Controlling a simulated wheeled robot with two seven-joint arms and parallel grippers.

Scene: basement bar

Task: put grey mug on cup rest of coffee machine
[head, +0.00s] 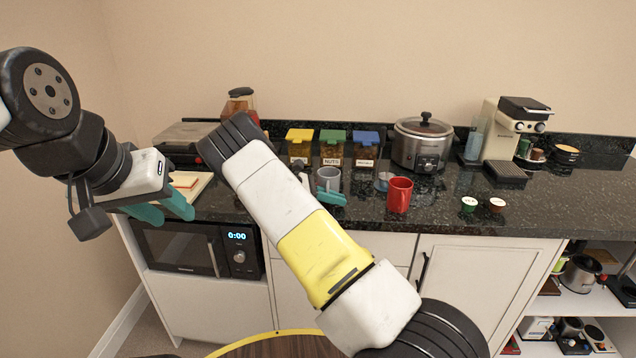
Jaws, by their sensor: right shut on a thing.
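The grey mug (328,177) stands upright at the middle of the dark counter. My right gripper (331,196) is at the mug, mostly hidden behind my own forearm; a teal finger shows at the mug's lower right. It is shut on the mug. I cannot tell whether the mug's base touches the counter. The cream coffee machine (502,136) stands at the back right, with its dark cup rest (507,174) low at the front, empty. My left gripper (164,210) is at the left in front of the counter edge, its teal fingers apart and empty.
A red mug (399,195) stands just right of the grey mug. Two coffee pods (468,204) (497,204) lie further right. A slow cooker (422,146) and lidded jars (333,149) line the back. The counter before the coffee machine is mostly clear.

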